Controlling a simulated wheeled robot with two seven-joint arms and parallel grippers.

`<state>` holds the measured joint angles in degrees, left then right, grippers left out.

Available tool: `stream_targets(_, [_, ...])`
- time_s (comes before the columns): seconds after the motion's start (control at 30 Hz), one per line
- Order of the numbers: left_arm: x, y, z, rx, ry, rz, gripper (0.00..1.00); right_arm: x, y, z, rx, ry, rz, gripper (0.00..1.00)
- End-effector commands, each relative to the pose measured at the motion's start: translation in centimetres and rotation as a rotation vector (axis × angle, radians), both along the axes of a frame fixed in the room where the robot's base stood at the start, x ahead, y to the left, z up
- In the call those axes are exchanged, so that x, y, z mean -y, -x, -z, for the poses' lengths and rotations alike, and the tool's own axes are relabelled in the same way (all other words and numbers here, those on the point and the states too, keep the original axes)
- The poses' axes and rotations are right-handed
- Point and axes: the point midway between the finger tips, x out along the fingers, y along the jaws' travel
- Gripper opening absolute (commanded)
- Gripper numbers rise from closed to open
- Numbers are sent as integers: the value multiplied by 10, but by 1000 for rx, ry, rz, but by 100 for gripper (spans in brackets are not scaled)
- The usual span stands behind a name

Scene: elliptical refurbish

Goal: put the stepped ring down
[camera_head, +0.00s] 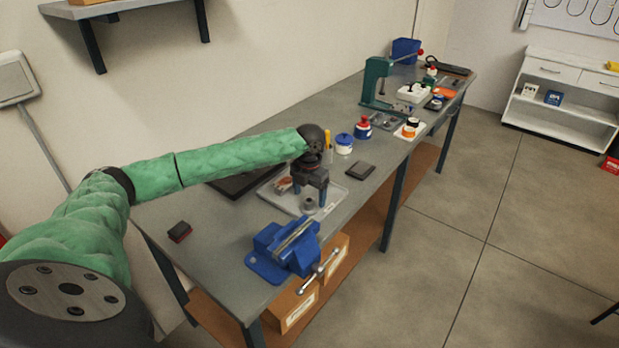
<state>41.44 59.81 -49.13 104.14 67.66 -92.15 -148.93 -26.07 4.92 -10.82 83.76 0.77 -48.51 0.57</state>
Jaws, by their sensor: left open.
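My left arm reaches in from the left, and its dark gripper (311,188) points down over a pale tray (334,203) on the grey workbench. The two fingers are apart. A small grey ring-like part (310,206), which looks like the stepped ring, sits on the tray just below and in front of the fingers. It appears apart from them, but the view is too small to be sure. Its steps cannot be made out. My right gripper is not in view.
A blue vise (286,246) stands at the near bench edge. A dark flat block (360,171), a white pot with a blue lid (344,144) and a green press (374,84) stand farther along. The bench (215,240) left of the vise is mostly clear.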

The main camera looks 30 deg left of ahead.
Motion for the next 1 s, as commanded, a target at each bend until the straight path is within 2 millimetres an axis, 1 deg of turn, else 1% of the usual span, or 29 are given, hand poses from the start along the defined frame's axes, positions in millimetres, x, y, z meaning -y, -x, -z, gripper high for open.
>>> stream_targets(0.3, [0,-1,-54,4,1,1,77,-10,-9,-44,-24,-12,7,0])
stream_targets(0.4, [0,-1,-69,3,-1,0,77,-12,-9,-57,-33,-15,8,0])
stream_targets(0.5, [0,-1,-80,3,1,0,77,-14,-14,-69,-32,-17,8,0])
stream_targets(0.7, [0,-1,-91,2,0,0,77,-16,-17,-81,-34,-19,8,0])
stream_targets(1.0, [0,-1,-92,1,1,0,77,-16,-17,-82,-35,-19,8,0])
